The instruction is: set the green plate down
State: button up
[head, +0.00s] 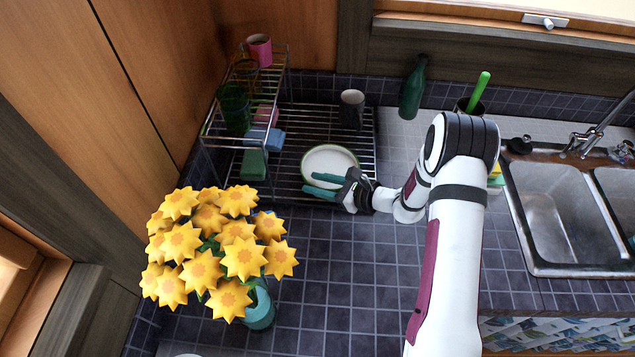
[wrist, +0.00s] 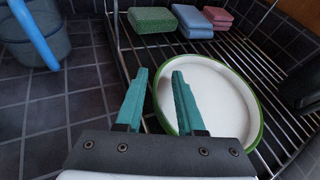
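The green plate (head: 325,160) is white inside with a green rim. It lies on the wire rack at the back of the counter, and in the wrist view its white face (wrist: 222,95) shows at the right. My gripper (head: 317,183) is at the plate's near edge, its two teal fingers apart with a visible gap. In the wrist view my gripper (wrist: 160,72) has its right finger over the plate's left part and its left finger outside the rim. Whether either finger touches the plate I cannot tell. The right finger hides part of the rim.
The wire rack (head: 290,185) also holds sponges (head: 254,163) and a dark mug (head: 352,108); cups stand on its upper shelf. Yellow flowers (head: 215,245) in a teal vase (head: 260,308) stand front left. A green bottle (head: 413,88) stands behind. The tiled counter front centre is clear.

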jog(key=v, duration=1.2)
jog(key=s+a+r+n+g+h, duration=0.1)
jog(key=s+a+r+n+g, duration=0.6)
jog(key=s+r, duration=0.4)
jog(key=s+d+r+n+h, duration=0.1)
jog(key=s+d+n+h, duration=0.3)
jog(key=s, duration=0.4)
jog(key=s+d+r+n+h, duration=0.2)
jog(key=s+n+h, duration=0.3)
jog(key=s, duration=0.4)
jog(key=shift+d+n, duration=0.3)
jog(key=shift+d, duration=0.6)
jog(key=shift+s+r, duration=0.1)
